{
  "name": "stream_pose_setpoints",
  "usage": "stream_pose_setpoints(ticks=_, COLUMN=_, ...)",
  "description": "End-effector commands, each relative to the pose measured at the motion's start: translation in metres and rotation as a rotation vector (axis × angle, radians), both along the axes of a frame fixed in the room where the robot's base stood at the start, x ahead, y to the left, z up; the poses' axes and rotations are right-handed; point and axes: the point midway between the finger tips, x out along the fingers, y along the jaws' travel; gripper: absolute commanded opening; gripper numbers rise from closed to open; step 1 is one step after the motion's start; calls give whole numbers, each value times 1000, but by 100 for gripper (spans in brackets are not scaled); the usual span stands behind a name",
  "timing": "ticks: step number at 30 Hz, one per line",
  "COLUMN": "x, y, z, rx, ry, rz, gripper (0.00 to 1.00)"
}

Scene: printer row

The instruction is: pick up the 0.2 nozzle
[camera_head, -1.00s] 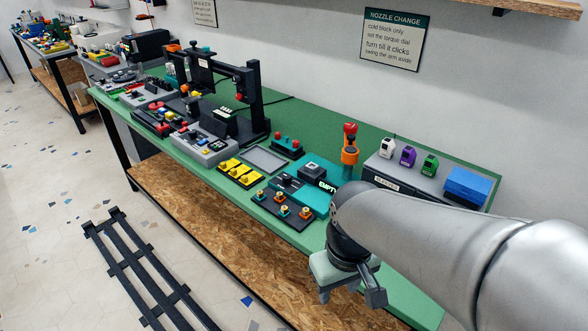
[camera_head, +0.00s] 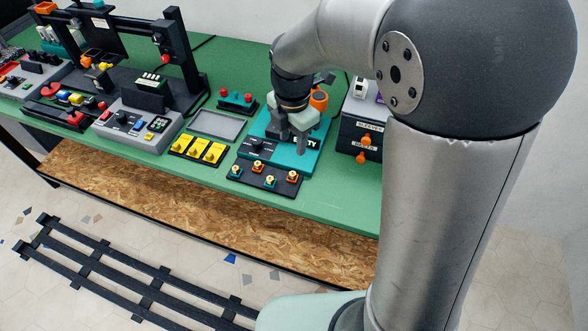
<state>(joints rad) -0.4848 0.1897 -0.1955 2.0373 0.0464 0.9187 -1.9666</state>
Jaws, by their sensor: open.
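Several small brass-topped nozzles sit on a black tray (camera_head: 282,189) at the front edge of the green bench. Two have orange bases, the rear-left one (camera_head: 257,167) and the right one (camera_head: 292,176). Two have teal bases, the far-left one (camera_head: 237,170) and the front one (camera_head: 269,181). No size marking is readable, so I cannot tell which is the 0.2 nozzle. My gripper (camera_head: 291,145) is open and empty, pointing down over the teal block marked partly "TY" (camera_head: 262,130), behind the nozzle tray. I cannot tell its exact height.
Yellow blocks (camera_head: 198,150) lie left of the nozzle tray, with an empty grey tray (camera_head: 218,125) behind them. A red-knobbed black holder (camera_head: 237,101) stands further back. A dark box labelled "SLEEVES" (camera_head: 361,135) stands on the right. A printer frame (camera_head: 180,50) is at left.

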Motion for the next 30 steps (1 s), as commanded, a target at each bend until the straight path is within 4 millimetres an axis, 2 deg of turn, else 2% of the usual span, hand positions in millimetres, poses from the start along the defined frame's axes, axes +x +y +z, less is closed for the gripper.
stream_pose_setpoints(ticks=3, x=-1, y=-1, z=-27, rx=-4, ry=6, rz=-1, gripper=42)
stream_pose_setpoints(ticks=9, x=-1, y=0, z=-64, rx=-2, ry=5, rz=-2, gripper=42)
stream_pose_setpoints(ticks=17, x=0, y=0, z=-82, rx=-2, ry=2, rz=-2, gripper=42)
stream_pose_setpoints(ticks=24, x=1, y=2, z=-117, rx=-3, ry=4, rz=-3, gripper=42)
stream_pose_setpoints(ticks=30, x=2, y=2, z=-130, rx=-1, ry=0, rz=-3, gripper=42)
